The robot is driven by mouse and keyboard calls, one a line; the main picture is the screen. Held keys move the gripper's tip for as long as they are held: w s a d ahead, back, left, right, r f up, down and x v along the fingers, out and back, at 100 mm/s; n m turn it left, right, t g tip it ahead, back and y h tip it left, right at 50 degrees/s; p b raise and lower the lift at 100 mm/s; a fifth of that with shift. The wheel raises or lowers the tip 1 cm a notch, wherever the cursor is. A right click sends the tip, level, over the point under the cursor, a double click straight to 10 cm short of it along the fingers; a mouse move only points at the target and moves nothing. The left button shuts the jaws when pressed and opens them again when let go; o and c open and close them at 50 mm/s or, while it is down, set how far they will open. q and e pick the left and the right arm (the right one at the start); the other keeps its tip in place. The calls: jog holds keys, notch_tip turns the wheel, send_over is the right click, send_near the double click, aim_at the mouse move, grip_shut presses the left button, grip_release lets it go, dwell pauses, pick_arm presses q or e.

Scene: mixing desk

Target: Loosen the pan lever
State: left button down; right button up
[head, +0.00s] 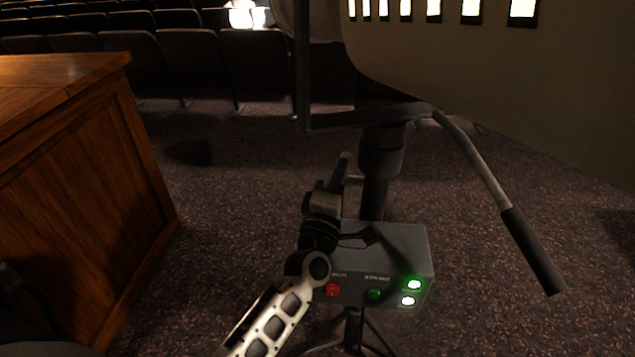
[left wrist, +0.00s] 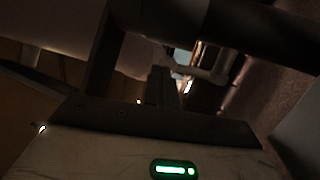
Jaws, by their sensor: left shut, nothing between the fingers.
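The pan lever, seemingly the small grey handle (head: 347,161) with a short stub, is at the left side of the dark stand column (head: 380,160) in the head view. My left gripper (head: 336,184) is shut and empty, just below and beside it; I cannot tell whether they touch. In the left wrist view the shut fingers (left wrist: 163,86) point away from the camera. A pale cylindrical part (left wrist: 206,66), possibly the lever, shows just right of them. The lever's lower part is partly hidden by my gripper in the head view. My right gripper is not in view.
A large lamp housing (head: 460,60) sits above the column, with a long grip handle (head: 532,250) hanging to the right. A wooden desk (head: 90,200) stands left; seat rows (head: 130,60) are behind.

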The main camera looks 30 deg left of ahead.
pick_arm(q)
jog(key=shift+w+a+r, duration=0.2)
jog(key=shift+w+r, duration=0.2)
jog(key=shift+w, duration=0.15)
jog(key=shift+w+a+r, duration=0.2)
jog(key=shift+w+r, duration=0.2)
jog(key=shift+w, duration=0.1)
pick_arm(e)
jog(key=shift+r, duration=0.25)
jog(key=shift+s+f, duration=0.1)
pick_arm(q)
jog(key=shift+p, duration=0.3)
